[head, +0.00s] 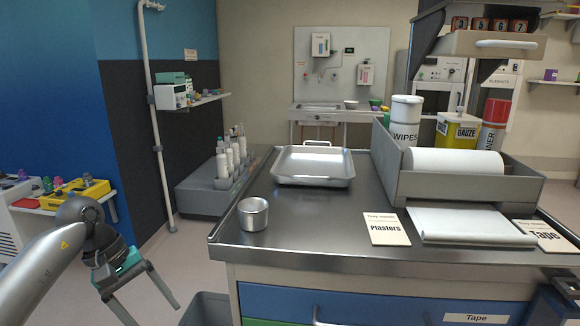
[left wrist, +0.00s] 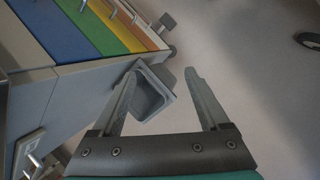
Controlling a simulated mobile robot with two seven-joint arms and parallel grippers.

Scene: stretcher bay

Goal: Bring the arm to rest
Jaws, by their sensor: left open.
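My left gripper (head: 150,296) hangs at the lower left of the head view, left of the steel-topped cart and below its top. Its two fingers are spread apart with nothing between them. The left wrist view shows the same open fingers (left wrist: 160,98) pointing toward the floor, with a grey bin beyond the left finger. My left arm comes in from the lower left corner. My right gripper does not show in either view.
The cart top (head: 310,226) holds a small metal cup (head: 253,215), an empty steel tray (head: 314,166), a Plasters card (head: 387,228) and a paper roll (head: 454,161). A grey bin (head: 207,310) stands on the floor beside the cart. A yellow tray (head: 75,196) sits at left.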

